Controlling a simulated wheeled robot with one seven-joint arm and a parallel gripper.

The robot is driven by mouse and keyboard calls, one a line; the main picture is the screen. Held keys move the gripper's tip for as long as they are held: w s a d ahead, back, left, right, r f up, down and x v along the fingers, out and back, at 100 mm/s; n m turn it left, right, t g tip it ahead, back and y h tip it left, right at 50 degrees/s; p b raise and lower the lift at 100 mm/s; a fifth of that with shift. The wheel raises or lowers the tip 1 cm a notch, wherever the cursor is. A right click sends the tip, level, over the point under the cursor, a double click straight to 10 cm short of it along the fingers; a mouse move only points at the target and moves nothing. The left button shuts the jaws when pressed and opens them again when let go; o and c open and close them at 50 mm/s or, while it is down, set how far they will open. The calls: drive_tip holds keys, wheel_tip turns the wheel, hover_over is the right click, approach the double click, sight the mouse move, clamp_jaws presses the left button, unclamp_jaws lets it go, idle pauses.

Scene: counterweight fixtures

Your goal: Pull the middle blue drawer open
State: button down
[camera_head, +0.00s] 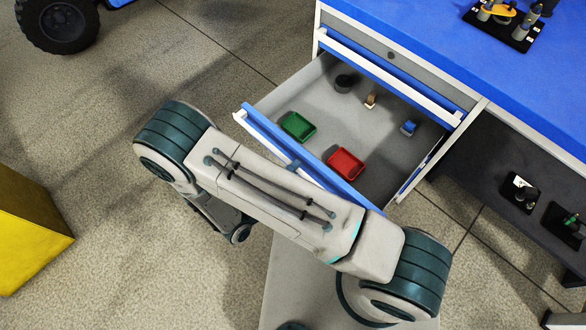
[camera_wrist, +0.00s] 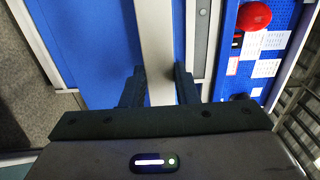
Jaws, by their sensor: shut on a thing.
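The blue-fronted drawer (camera_head: 262,123) below the top drawer stands pulled well out of the cabinet in the head view. Inside lie a green tray (camera_head: 298,127), a red tray (camera_head: 345,164), a dark round item (camera_head: 345,82), a brown roll (camera_head: 371,101) and a blue roll (camera_head: 408,128). In the wrist view, the two dark fingers of my gripper (camera_wrist: 160,86) are shut on the pale handle bar (camera_wrist: 156,30) of the drawer, one on each side. In the head view my arm crosses in front of the drawer and hides my gripper and part of the front.
The top drawer (camera_head: 390,75) is shut under the blue worktop (camera_head: 440,35), which bears a black tool holder (camera_head: 503,22). A dark shelf (camera_head: 500,150) lies at right. A yellow block (camera_head: 28,230) and a black wheel (camera_head: 57,22) stand at left. The floor between is clear.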

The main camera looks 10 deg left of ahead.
drive_tip(key=c, duration=1.1)
unclamp_jaws()
drive_tip(key=v, duration=1.3)
drive_tip(key=shift+s+a+p, duration=0.25)
drive_tip(key=shift+s+p, duration=0.05)
drive_tip(key=shift+s, duration=0.05)
drive_tip(key=w+d+r+m+g+p, duration=0.45)
drive_tip(key=d+r+m+g, duration=0.25)
drive_tip(key=r+m, duration=0.45)
drive_tip(key=w+d+r+m+g+p, duration=0.3)
drive_tip(key=w+d+r+m+g, duration=0.35)
drive_tip(key=r+m, duration=0.55)
drive_tip(key=s+d+r+m+y+p, duration=0.1)
drive_tip(key=d+r+m+y+p, duration=0.2)
drive_tip(key=d+r+m, duration=0.2)
drive_tip(key=s+d+r+m+t+y+p, duration=0.1)
drive_tip(key=d+r+m+y+p, duration=0.2)
drive_tip(key=r+m, duration=0.7)
drive_tip(key=s+d+r+m+y+p, duration=0.1)
drive_tip(key=d+r+m+y+p, duration=0.2)
drive_tip(key=d+r+m, duration=0.4)
drive_tip(key=shift+d+r+m+t+y, duration=0.15)
drive_tip(key=shift+r+m+t+y, duration=0.2)
drive_tip(key=shift+r+m+y, duration=0.35)
